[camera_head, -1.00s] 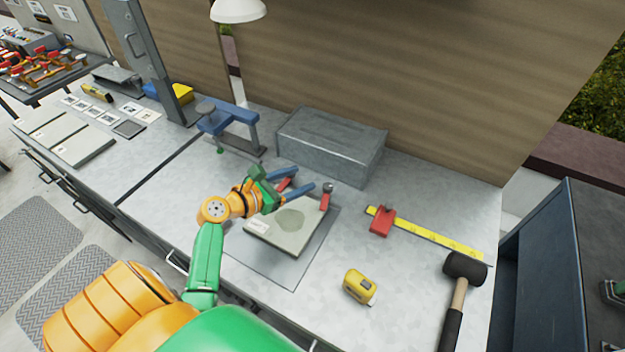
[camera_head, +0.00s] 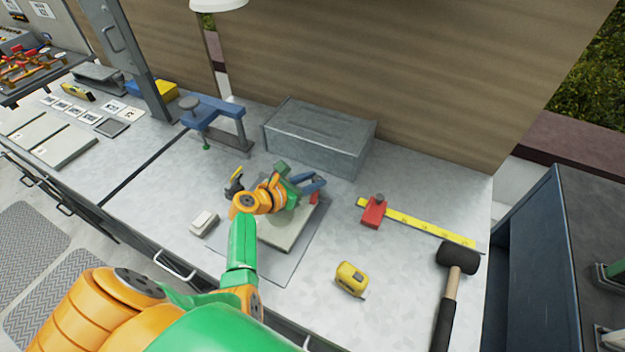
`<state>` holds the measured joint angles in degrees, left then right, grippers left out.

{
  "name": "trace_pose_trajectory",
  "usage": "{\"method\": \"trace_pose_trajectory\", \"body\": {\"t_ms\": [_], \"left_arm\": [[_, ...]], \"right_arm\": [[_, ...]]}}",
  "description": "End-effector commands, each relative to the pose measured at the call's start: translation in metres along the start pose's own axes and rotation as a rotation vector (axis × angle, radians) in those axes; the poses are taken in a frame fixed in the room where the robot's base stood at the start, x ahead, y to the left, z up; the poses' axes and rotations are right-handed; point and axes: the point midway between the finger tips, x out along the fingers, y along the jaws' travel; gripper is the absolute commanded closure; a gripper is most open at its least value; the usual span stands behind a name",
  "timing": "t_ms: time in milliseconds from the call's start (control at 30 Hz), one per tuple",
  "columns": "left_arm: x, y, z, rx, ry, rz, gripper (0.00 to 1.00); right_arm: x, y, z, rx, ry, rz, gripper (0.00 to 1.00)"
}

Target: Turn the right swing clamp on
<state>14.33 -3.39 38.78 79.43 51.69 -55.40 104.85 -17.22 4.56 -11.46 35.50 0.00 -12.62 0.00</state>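The right swing clamp (camera_head: 315,197) stands at the right side of a flat grey block, with a red part and a dark round top. The grey block (camera_head: 285,234) lies on a thin metal plate (camera_head: 290,268). My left gripper (camera_head: 312,184) has blue fingers right at this clamp, partly covering it. The fingers look close together from this angle; I cannot tell whether they touch the clamp or how far apart they are. The gripper and wrist hide part of the block and the area of any left clamp. My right gripper is not in view.
A grey metal box (camera_head: 318,138) stands behind the plate, with a blue clamp frame (camera_head: 215,112) to its left. A yellow tape measure (camera_head: 351,279), red-headed yellow rule (camera_head: 425,229) and mallet (camera_head: 458,258) lie right. A small pale box (camera_head: 204,223) sits left.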

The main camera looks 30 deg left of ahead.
Motion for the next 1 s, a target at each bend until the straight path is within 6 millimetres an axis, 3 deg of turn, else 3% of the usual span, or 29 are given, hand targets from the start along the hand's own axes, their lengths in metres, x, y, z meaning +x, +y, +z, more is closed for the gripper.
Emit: {"method": "trace_pose_trajectory", "body": {"t_ms": [33,100,267,500,800,833,933,1000], "left_arm": [[0.000,0.000,0.000,0.000,0.000,-0.001,0.87],[0.000,0.000,0.000,0.000,0.000,-0.001,1.00],[0.001,0.001,-0.001,0.013,0.001,-0.025,1.00],[0.002,0.005,-0.002,0.095,-0.001,-0.225,1.00],[0.001,0.004,0.000,0.104,-0.001,-0.251,1.00],[0.001,0.004,0.000,0.104,-0.001,-0.251,0.63],[0.001,0.004,0.000,0.103,-0.001,-0.250,0.36],[0.001,0.004,0.000,0.103,-0.001,-0.250,0.36]], "right_arm": [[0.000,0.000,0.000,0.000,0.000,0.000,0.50],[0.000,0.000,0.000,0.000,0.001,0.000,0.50],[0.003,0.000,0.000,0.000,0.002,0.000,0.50],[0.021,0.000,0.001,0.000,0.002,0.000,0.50],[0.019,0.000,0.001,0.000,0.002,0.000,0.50],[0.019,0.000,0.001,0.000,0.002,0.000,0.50],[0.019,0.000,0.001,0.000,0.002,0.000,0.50],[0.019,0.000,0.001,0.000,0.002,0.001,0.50]]}}
